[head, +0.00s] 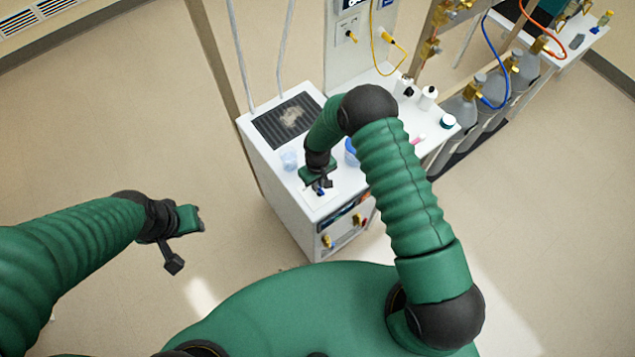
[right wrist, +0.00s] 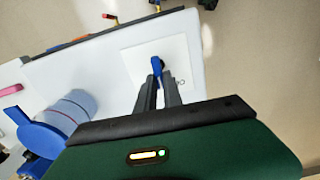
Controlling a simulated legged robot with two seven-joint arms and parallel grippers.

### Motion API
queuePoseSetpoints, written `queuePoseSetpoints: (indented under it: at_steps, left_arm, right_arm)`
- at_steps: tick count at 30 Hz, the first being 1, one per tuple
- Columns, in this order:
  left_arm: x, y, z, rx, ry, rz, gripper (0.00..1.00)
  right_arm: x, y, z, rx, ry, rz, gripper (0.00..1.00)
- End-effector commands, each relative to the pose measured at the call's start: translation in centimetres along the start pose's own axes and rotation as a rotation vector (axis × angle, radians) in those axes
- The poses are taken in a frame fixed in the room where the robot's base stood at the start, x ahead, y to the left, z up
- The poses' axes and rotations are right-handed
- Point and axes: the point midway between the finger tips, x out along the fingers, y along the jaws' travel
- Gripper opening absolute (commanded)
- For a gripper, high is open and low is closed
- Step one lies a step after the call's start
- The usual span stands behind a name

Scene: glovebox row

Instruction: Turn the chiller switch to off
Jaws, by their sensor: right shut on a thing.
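The chiller (head: 285,213) is a white box with a dark grille on its top, standing in the middle of the head view. Its switch shows in the right wrist view as a blue handle (right wrist: 157,66) on a square white plate (right wrist: 186,56). My right gripper (right wrist: 157,80) is over the plate, shut on the blue handle between its fingertips. In the head view my right gripper (head: 321,187) is at the chiller's near top corner and largely hides the switch. My left gripper (head: 196,218) hangs over bare floor, away from the chiller; its fingers do not show clearly.
A clear beaker (head: 289,160) and a blue container (head: 351,153) stand on top near my right arm. White bottles (head: 428,97) and a jar (head: 447,122) stand farther right. Gas cylinders (head: 497,88) stand beyond. The floor (head: 120,130) at left is free.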

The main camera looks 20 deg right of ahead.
Motion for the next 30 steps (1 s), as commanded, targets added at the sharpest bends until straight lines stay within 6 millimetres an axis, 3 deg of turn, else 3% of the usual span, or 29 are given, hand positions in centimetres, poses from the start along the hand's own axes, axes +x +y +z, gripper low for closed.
queuePoseSetpoints:
  at_steps: [11,30]
  left_arm:
    - [1.3,0.0,0.3,0.000,0.000,0.000,0.36]
    - [4.2,0.0,1.0,0.000,0.000,0.000,0.36]
  right_arm:
    - [0.2,-0.1,-0.1,-0.099,0.002,0.001,0.00]
    - [0.0,-0.5,0.1,-0.508,0.002,0.002,0.00]
